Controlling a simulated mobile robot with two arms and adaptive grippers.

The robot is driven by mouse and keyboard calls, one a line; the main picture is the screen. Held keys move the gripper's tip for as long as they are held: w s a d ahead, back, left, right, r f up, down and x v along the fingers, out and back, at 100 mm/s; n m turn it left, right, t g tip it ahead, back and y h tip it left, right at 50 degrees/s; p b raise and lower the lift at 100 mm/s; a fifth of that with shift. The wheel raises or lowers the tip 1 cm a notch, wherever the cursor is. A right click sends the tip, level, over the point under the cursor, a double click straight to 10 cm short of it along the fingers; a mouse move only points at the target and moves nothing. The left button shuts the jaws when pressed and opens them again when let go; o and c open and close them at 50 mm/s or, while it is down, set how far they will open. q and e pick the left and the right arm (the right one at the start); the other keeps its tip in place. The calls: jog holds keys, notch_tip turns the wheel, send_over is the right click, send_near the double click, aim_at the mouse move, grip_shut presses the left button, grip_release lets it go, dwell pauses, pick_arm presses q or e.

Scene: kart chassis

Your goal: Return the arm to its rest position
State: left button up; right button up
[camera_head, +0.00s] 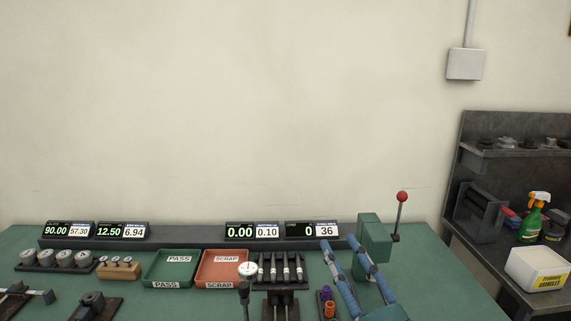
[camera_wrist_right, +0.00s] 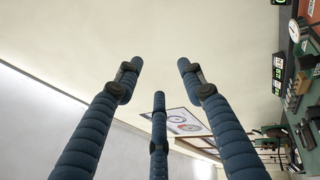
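My right gripper (camera_head: 339,242) shows at the lower right of the head view, its blue ribbed fingers pointing up and a little to the left. It is in front of the workbench, over the green arbor press in the picture. In the right wrist view my right gripper (camera_wrist_right: 160,72) has its fingers spread wide apart. They hold nothing, and only wall, ceiling and floor-side surroundings show between them. The rest of my right arm is hidden below the frame. My left gripper is in neither view.
The green workbench (camera_head: 120,236) carries a PASS tray (camera_head: 180,259), a SCRAP tray (camera_head: 224,256), a dial gauge (camera_head: 248,270), digital displays (camera_head: 254,231) and a press (camera_head: 372,236) with a red-knobbed lever. A dark side bench (camera_head: 490,255) stands right. The space above the bench is clear.

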jog(key=s+d+f+m+g+h, duration=0.25)
jog(key=d+f+m, duration=0.2)
jog(key=f, duration=0.35)
jog(key=s+d+f+m+g+h, duration=0.2)
jog(key=d+f+m+g+h, duration=0.1)
jog(key=f+m, duration=0.3)
jog(key=s+d+f+m+g+h, duration=0.3)
jog(key=f, duration=0.6)
jog(key=s+f+m+g+y, duration=0.1)
jog(key=s+f+m+g, duration=0.25)
jog(key=s+f, duration=0.55)
jog(key=s+f+m+g+y, duration=0.1)
jog(key=s+f+m+g, duration=0.3)
jog(key=s, duration=0.9)
notch_tip(320, 180, down, 28)
jog(key=s+n+g, duration=0.2)
jog(key=g, duration=0.1)
jog(key=s+d+f, duration=0.2)
jog(key=s+f, duration=1.4)
jog(key=shift+s+d+g+h+b, duration=0.2)
jog(key=shift+d+g+h+b, duration=0.15)
jog(key=shift+g+b, duration=0.1)
